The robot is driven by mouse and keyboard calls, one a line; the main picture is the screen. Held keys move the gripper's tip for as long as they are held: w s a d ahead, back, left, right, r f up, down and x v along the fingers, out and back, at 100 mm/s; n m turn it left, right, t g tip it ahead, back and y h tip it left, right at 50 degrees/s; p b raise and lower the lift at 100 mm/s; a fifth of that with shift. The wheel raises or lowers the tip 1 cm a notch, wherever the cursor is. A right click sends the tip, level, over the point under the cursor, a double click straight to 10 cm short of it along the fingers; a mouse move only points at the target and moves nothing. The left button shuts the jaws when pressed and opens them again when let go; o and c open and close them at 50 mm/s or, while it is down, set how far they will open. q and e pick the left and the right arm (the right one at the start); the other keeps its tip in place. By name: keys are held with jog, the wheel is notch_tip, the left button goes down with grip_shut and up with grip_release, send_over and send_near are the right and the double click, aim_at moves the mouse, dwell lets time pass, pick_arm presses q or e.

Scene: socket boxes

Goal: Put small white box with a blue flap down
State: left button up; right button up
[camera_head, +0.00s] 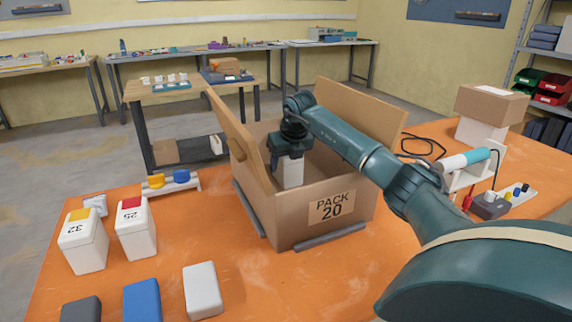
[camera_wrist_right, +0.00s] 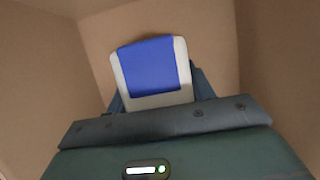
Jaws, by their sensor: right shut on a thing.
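The small white box with a blue flap (camera_wrist_right: 152,66) is in the right wrist view, with its blue top facing the camera. In the head view its white side (camera_head: 290,172) shows below my right gripper (camera_head: 288,150), inside the open cardboard box (camera_head: 300,215) marked "PACK 20". My right gripper is shut on the white box and reaches down into the carton. The cardboard walls surround the white box in the wrist view. I cannot tell whether its bottom touches the carton floor. My left gripper is not in view.
The carton's flaps (camera_head: 365,110) stand open. Two white boxes, one with a yellow flap (camera_head: 83,242) and one with a red flap (camera_head: 136,230), stand left on the orange table (camera_head: 240,285). Grey and blue blocks (camera_head: 142,300) lie in front. A scanner stand (camera_head: 465,172) is at right.

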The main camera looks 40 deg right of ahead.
jog(key=shift+f, duration=0.2)
jog(key=o, duration=1.3)
jog(key=shift+f, duration=0.15)
jog(key=shift+c, duration=0.2)
jog(key=v, duration=1.2)
